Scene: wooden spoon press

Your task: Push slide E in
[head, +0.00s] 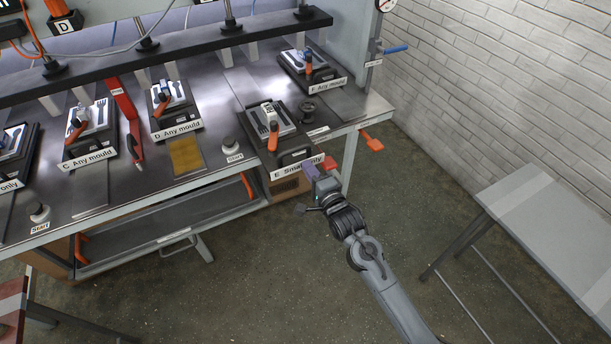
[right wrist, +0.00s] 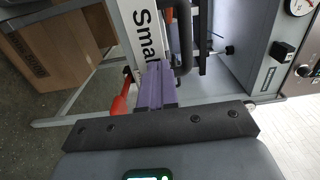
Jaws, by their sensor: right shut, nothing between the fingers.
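Slide E (head: 258,115) is a black slide with a white label reading "E Small only" (head: 297,168) on its front. It juts out past the table's front edge, farther forward than the slides beside it. A light mould with a dark spoon or fork shape and an orange-handled clamp (head: 273,137) sit on it. My right gripper (head: 311,172) is at the right part of the label, its purple fingers closed and empty. In the right wrist view the fingers (right wrist: 156,86) point at the label (right wrist: 146,30); I cannot tell whether they touch. My left gripper is not in view.
Slide D (head: 172,108) is left of slide E and slide F (head: 310,72) is behind right. A Start button (head: 231,146) stands left of slide E. An orange handle (head: 371,142) sticks out at the table's right end. A grey side table (head: 540,215) stands at right.

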